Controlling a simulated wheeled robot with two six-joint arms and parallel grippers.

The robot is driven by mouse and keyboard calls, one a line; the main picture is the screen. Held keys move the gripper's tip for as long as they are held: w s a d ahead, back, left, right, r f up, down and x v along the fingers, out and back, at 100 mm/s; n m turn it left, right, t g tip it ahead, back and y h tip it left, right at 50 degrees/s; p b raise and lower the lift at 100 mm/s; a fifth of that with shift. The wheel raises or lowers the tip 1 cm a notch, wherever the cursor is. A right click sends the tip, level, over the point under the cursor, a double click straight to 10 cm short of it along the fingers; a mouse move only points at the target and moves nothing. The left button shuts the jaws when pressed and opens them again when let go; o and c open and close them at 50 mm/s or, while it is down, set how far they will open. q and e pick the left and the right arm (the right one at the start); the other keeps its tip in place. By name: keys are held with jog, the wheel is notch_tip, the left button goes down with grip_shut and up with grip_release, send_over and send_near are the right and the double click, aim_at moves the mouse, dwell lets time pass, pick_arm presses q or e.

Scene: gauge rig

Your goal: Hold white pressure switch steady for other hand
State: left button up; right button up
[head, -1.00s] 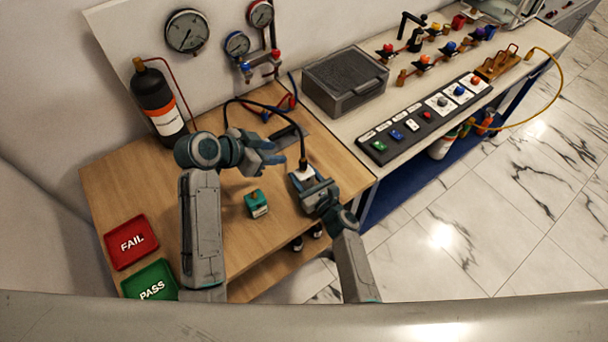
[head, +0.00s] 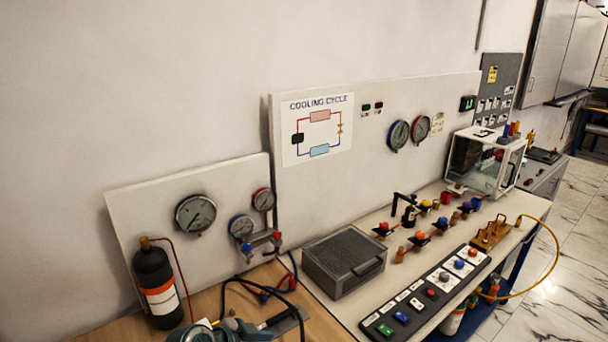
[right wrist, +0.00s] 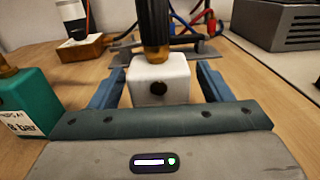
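The white pressure switch (right wrist: 159,84) stands upright on the wooden bench in the right wrist view. A black fitting with a brass-coloured collar (right wrist: 155,42) sits on its top. My right gripper (right wrist: 162,88) has a finger on each side of the switch, with narrow gaps showing between fingers and block. It looks open around it.
A teal switch (right wrist: 25,103) stands left of my right gripper. A dark grey case (head: 344,262) sits on the white bench. A black bottle (head: 157,285) stands by the wall panel. The black hose (head: 236,285) loops over the wooden bench.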

jog(key=v, duration=1.2)
jog(key=shift+s, duration=0.1)
notch_tip(320, 180, up, 7)
jog(key=p, duration=0.1)
dwell(0.9)
